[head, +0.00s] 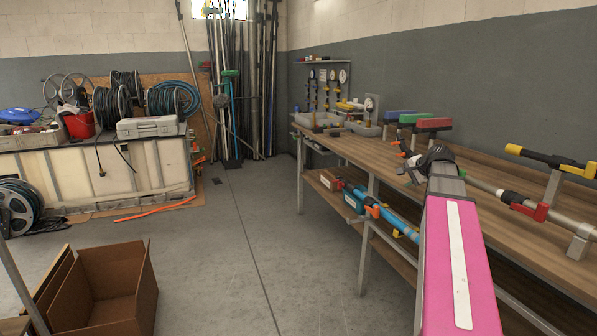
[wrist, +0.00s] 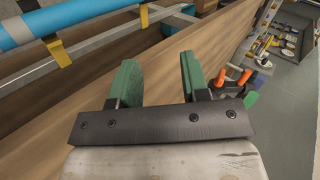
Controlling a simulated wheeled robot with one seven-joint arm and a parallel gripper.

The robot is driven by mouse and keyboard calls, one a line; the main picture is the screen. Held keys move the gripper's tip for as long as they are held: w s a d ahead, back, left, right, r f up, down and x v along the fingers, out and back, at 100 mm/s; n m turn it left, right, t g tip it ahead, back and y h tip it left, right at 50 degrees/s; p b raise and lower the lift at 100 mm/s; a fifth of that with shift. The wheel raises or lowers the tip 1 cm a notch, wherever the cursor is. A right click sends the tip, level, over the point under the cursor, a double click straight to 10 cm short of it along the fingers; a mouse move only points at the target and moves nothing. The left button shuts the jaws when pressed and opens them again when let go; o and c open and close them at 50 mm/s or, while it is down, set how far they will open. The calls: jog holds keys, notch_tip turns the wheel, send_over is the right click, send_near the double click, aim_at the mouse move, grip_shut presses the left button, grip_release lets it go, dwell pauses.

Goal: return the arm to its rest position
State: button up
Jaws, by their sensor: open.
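My arm reaches forward over the workbench (head: 480,183) from the lower right of the head view, its pink link (head: 460,260) in front. In the wrist view my gripper (wrist: 157,72) has two green fingers set well apart. Nothing is held between them; a brown wooden surface (wrist: 85,85) shows behind. In the head view the gripper is largely hidden behind my arm's dark end, so its height over the bench cannot be told.
On the bench, a pipe with a red clamp (head: 540,211) lies right of my arm; coloured blocks (head: 433,123) stand beyond it. An orange-handled tool (wrist: 238,80) shows near the fingers. A cardboard box (head: 108,290) stands at lower left. The middle floor (head: 240,240) is clear.

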jog(key=s+a+f+n+g+h, duration=0.1)
jog(key=s+a+f+n+g, duration=0.25)
jog(key=a+f, duration=0.55)
jog(key=s+a+f+n+g, duration=0.2)
jog(key=s+a+f, duration=0.3)
jog(key=f, duration=0.7)
jog(key=s+a+f+n+g+h, duration=0.3)
jog(key=s+a+f+n, duration=0.3)
jog(key=s+f, duration=0.7)
jog(key=shift+a+f, duration=0.2)
jog(key=shift+a, duration=0.45)
jog(key=shift+c, duration=0.3)
